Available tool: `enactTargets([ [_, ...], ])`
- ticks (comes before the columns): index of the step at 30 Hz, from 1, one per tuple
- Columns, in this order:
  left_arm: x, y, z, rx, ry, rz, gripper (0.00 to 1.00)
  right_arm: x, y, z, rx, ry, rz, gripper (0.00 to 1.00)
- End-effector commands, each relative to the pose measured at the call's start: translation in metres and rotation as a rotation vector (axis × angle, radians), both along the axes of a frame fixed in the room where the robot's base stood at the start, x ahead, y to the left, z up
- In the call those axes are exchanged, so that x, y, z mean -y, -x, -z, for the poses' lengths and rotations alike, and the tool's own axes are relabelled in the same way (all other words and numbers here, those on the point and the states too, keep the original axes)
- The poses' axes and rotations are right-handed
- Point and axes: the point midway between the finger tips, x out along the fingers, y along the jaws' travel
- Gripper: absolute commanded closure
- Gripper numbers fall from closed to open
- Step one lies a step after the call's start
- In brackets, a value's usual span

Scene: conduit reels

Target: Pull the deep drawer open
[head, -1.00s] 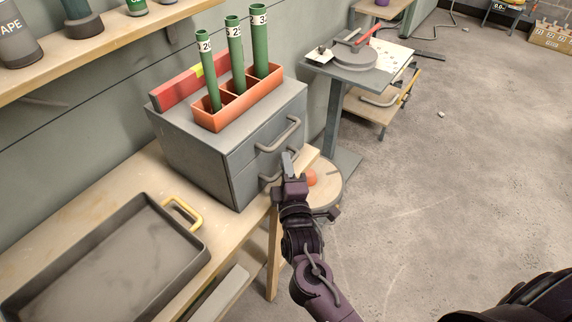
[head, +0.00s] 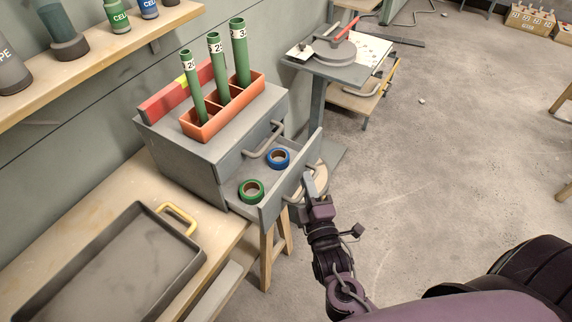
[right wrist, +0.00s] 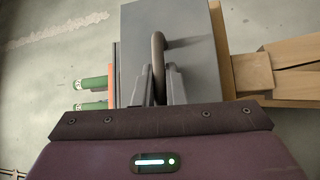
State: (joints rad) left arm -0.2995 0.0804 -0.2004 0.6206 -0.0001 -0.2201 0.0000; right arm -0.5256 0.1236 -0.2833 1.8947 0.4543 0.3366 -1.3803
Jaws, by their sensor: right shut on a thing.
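The grey drawer cabinet (head: 178,158) stands on the wooden bench. Its lower, deep drawer (head: 268,205) is pulled well out, with a green tape roll (head: 252,191) and a blue tape roll (head: 279,158) inside. The upper drawer, with its own bar handle (head: 263,146), is shut. My right gripper (head: 309,184) is at the lower drawer's front, shut on its handle. In the right wrist view, the fingers (right wrist: 160,86) close around the bar handle (right wrist: 158,55) in front of the grey drawer face (right wrist: 195,45). My left gripper is not in view.
An orange rack (head: 222,115) with green tubes sits on the cabinet. A grey tray (head: 110,262) with a yellow handle lies on the bench. A small stand (head: 340,70) is behind.

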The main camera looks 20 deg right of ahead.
Motion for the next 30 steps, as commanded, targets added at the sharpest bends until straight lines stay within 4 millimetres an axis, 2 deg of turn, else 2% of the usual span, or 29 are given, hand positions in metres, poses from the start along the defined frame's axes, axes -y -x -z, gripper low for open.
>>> enactTargets([
  [1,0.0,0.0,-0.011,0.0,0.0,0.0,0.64,0.007,0.011,-0.003,-0.007,0.004,-0.001,1.0],
  [3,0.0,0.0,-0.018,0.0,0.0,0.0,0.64,0.016,0.022,-0.003,-0.007,0.003,-0.001,1.0],
  [12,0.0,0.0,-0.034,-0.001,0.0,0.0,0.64,0.044,0.056,-0.001,-0.003,0.001,0.001,1.0],
  [18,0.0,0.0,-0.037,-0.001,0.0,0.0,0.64,0.05,0.064,0.0,-0.001,-0.001,0.0,1.0],
  [29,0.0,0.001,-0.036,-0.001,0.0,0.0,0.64,0.05,0.065,0.001,-0.001,-0.001,0.001,1.0],
  [30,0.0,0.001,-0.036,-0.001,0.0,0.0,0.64,0.05,0.065,0.001,-0.001,-0.001,0.001,0.84],
])
